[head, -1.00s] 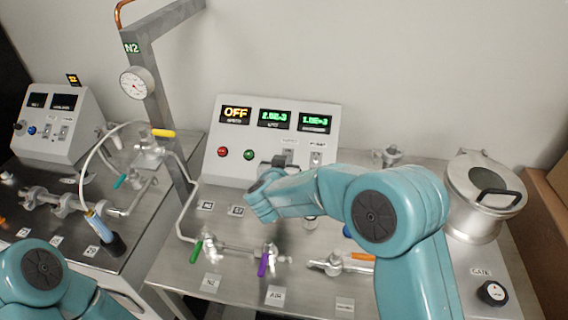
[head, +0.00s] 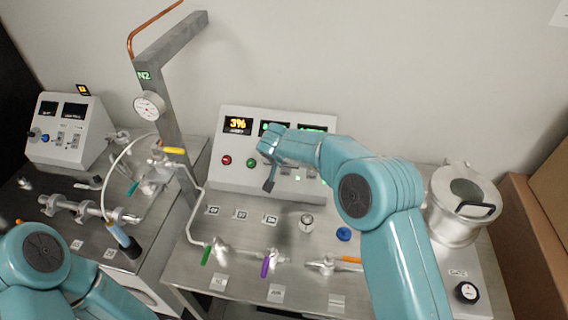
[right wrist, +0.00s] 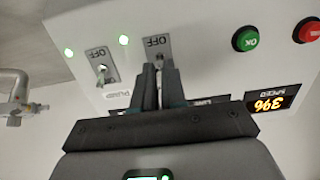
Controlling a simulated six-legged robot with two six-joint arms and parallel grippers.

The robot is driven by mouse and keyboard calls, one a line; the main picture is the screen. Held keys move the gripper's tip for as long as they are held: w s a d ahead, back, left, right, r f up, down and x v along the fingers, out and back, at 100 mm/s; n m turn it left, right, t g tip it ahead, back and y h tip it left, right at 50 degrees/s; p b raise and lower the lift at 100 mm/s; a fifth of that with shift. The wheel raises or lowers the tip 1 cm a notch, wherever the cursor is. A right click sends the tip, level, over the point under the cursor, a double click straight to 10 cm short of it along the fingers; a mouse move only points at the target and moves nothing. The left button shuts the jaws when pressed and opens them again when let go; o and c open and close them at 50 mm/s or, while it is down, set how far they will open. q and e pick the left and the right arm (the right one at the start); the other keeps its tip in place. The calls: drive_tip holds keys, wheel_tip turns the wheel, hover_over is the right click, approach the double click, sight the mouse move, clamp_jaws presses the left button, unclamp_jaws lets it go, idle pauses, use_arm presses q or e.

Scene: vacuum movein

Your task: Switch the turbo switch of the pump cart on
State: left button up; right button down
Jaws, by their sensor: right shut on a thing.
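The pump cart's control box (head: 213,171) stands at the back of the right bench; its speed display (head: 238,125) reads 3%. My right gripper (head: 269,186) is in front of the box's panel. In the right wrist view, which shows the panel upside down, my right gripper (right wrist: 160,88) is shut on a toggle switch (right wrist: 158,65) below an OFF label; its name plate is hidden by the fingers. A second toggle switch (right wrist: 102,70), marked PUMP, sits beside it. Green lamps (right wrist: 123,40) glow near both switches. My left gripper is out of view.
A red button (head: 227,160) and a green button (head: 251,163) are on the panel. Valves with green (head: 206,255), purple (head: 265,266) and orange handles line the bench front. A lidded metal chamber (head: 450,218) stands at right, a gauge post (head: 165,115) at left.

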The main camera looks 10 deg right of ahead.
drive_tip(key=shift+w+d+r+g+y, duration=0.15)
drive_tip(key=shift+w+g+y, duration=0.15)
drive_tip(key=shift+g, duration=0.25)
drive_tip(key=shift+w+d+r+g+y, duration=0.1)
drive_tip(key=shift+w+g+y, duration=0.2)
drive_tip(key=shift+g, duration=0.55)
drive_tip(key=c, duration=1.2)
unclamp_jaws()
drive_tip(key=shift+w, duration=0.1)
drive_tip(key=v, duration=1.6)
drive_tip(key=shift+d+r, duration=0.1)
drive_tip(key=shift+r, duration=0.05)
